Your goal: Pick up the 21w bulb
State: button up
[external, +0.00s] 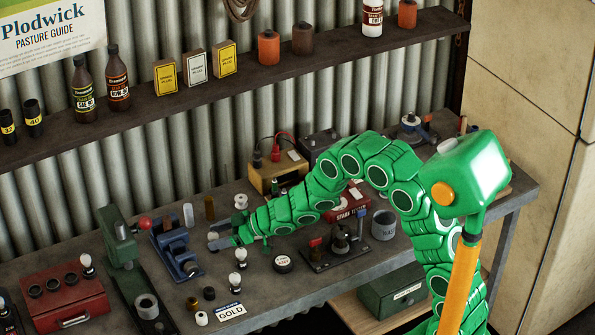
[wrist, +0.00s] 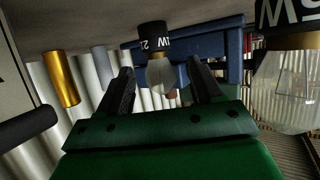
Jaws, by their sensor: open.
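The 21w bulb (wrist: 154,37) has a black base marked with a 21 and a W, a brass collar and a clear glass. The wrist view is upside down, so its glass points down there. In the external view the bulb (external: 213,237) stands at my gripper's tips, partly hidden. My gripper (external: 224,234) is open and reaches left, low over the bench. In the wrist view its two dark fingers (wrist: 160,78) lie on either side of the bulb's glass. I see no finger touching it.
Another bulb (wrist: 290,88) with a W on its base stands close beside my gripper; it shows in the external view too (external: 240,256). A blue vise (external: 178,255) stands beyond the fingertips. A brass cylinder (wrist: 61,80) stands toward the wall.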

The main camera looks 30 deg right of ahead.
jog(key=shift+a, duration=0.1)
jog(key=shift+c, duration=0.5)
jog(key=c, duration=1)
jog(key=shift+c, duration=0.2)
jog(key=shift+r, duration=0.1)
